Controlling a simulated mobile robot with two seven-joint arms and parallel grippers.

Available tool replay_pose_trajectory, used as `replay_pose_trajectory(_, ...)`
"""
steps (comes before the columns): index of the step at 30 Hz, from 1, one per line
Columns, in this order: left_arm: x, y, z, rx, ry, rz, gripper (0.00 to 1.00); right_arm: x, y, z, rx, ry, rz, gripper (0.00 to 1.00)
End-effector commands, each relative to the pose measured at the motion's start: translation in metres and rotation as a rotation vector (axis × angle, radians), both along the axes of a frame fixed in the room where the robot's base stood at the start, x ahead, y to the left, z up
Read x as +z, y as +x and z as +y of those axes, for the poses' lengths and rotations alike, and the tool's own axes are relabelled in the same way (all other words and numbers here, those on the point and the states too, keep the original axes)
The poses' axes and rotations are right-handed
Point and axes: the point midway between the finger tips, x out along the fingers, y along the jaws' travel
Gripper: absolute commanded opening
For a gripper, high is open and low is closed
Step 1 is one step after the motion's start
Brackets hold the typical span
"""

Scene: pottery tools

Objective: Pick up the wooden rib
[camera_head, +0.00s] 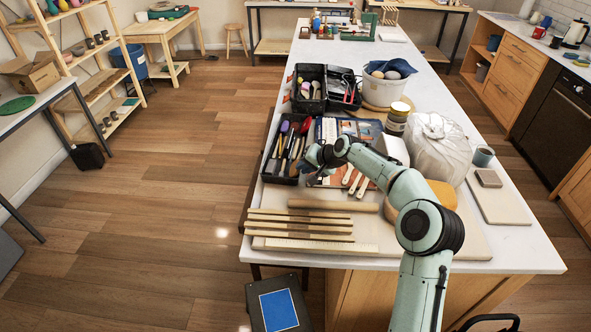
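My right arm reaches in from the lower right. My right gripper (308,163) is over the right edge of a black tool tray (268,168), beside the tools in it. The fingers are small and dark, so I cannot tell whether they are open or shut, or whether they hold anything. The tray holds several long-handled tools (292,140) with purple, red and wooden handles. I cannot make out the wooden rib for sure; it may lie among these tools or behind my gripper and forearm. My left gripper is not in view.
Wooden strips (300,226) and a rolling pin (333,205) lie on a board in front. White-handled tools (350,178) lie right of the tray. A white bucket (385,90), a jar (397,120) and a plastic-wrapped lump (437,145) stand behind.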

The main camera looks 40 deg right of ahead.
Motion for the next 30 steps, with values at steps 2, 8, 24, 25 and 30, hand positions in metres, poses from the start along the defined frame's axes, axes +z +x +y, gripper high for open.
replay_pose_trajectory(2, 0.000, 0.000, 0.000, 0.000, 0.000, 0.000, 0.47, 0.000, 0.000, 0.000, 0.000, 0.000, -0.001, 0.00)
replay_pose_trajectory(8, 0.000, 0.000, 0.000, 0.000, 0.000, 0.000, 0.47, 0.000, 0.000, 0.000, 0.001, 0.001, 0.001, 0.00)
replay_pose_trajectory(24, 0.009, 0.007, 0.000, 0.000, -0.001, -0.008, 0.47, 0.059, 0.001, 0.000, 0.000, -0.002, -0.004, 0.00)
replay_pose_trajectory(25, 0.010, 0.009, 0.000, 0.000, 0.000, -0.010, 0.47, 0.065, 0.001, 0.000, -0.001, -0.003, -0.004, 0.00)
replay_pose_trajectory(30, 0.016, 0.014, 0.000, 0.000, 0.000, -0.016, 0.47, 0.092, 0.001, 0.000, -0.001, -0.001, -0.003, 0.00)
